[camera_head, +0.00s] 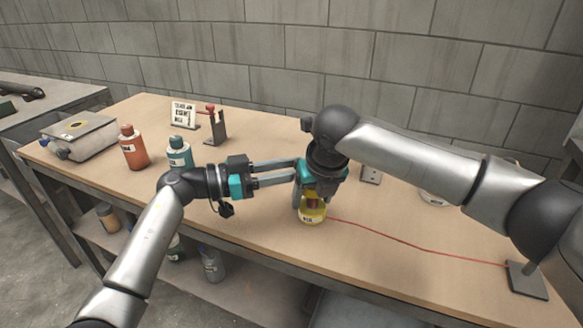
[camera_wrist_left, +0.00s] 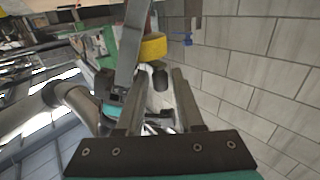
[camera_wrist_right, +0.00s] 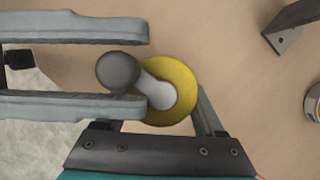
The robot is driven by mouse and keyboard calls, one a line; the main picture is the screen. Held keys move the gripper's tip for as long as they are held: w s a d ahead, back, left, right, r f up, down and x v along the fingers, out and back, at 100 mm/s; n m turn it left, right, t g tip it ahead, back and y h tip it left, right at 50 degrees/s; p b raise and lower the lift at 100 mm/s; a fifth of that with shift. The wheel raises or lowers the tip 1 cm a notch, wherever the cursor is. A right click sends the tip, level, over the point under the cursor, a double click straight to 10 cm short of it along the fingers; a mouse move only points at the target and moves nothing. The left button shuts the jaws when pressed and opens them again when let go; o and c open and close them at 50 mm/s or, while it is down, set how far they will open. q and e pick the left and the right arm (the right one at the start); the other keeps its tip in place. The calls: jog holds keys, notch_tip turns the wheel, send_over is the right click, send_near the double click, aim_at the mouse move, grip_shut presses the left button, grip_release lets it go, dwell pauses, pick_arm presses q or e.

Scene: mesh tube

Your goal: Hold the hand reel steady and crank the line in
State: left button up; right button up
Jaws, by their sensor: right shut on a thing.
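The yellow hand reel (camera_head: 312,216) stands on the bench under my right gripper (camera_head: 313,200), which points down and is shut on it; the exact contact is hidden. In the right wrist view the reel's yellow disc (camera_wrist_right: 184,90) carries a pale crank arm with a dark knob (camera_wrist_right: 118,72). My left gripper (camera_head: 298,170) reaches in from the left. Its fingers are open, one on each side of the knob, with gaps visible. The knob also shows between them in the left wrist view (camera_wrist_left: 160,76). A red line (camera_head: 420,248) runs right along the bench.
The line reaches a dark stand (camera_head: 527,281) at the bench's right end. Orange (camera_head: 133,148) and teal (camera_head: 179,152) bottles, a grey box (camera_head: 80,137), a sign (camera_head: 184,114) and a red-topped bracket (camera_head: 215,127) stand left. The bench front beside the reel is clear.

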pick_arm(q)
grip_shut()
dwell(0.4)
jog(key=m+g, duration=0.1)
jog(key=g, duration=0.1)
jog(key=w+m+g+h, duration=0.1)
jog(key=m+g, duration=0.1)
jog(key=shift+d+f, duration=0.15)
jog(key=shift+d, duration=0.05)
jog(key=shift+g, duration=0.3)
dwell(0.5)
grip_release()
jog(key=shift+a, duration=0.1)
